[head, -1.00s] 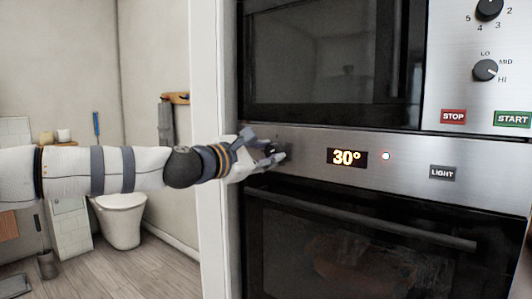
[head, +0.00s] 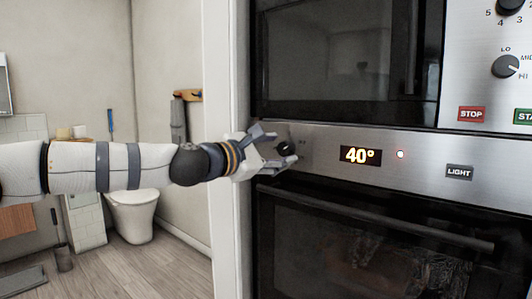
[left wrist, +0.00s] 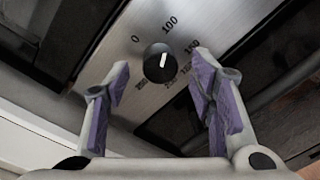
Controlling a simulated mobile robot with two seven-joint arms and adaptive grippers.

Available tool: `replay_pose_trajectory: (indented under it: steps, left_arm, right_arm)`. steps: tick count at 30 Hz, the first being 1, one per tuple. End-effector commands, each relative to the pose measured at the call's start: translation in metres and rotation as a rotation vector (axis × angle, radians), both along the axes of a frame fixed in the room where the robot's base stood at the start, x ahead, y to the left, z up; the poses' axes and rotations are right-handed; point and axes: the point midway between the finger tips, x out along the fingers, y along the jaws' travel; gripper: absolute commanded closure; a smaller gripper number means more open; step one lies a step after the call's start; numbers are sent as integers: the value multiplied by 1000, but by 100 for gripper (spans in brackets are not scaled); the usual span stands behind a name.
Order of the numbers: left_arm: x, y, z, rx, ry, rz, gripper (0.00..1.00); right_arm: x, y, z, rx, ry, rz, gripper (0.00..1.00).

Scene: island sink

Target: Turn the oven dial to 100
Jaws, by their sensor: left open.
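The oven dial (left wrist: 158,63) is a round black knob with a white pointer line on the steel panel. In the left wrist view the printed marks 0, 100 and more surround it, and the pointer lies near the 100 side. My left gripper (left wrist: 160,98) is open, its purple-padded fingers on either side below the dial; I cannot tell if either touches it. In the head view my left gripper (head: 277,148) is at the panel's left end and partly hides the dial (head: 287,147). The oven display (head: 360,156) reads 40°. My right gripper is not in view.
A small lit lamp (head: 400,155) and a LIGHT button (head: 459,172) are right of the display. The oven door handle (head: 375,218) runs just below the panel. A microwave (head: 340,65) with knobs and STOP button is above. A white wall edge (head: 225,120) stands left.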

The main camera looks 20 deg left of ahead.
Motion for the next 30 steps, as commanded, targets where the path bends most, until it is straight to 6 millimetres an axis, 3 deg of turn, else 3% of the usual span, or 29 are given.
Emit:
replay_pose_trajectory:
  steps: [6, 12, 16, 28, 30]
  left_arm:
    - [-56, 22, 5, -4, -5, 0, 50]
    - [-91, 36, 5, 0, -3, 0, 50]
    - [-100, 38, 4, 0, 0, -1, 50]
    - [-99, 38, 3, 2, 2, -1, 50]
    - [-99, 32, -10, 32, 22, -10, 50]
  right_arm:
    - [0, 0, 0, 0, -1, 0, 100]
    - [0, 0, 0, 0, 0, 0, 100]
    - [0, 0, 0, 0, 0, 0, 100]
    - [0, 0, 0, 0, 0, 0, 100]
    - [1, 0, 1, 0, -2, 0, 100]
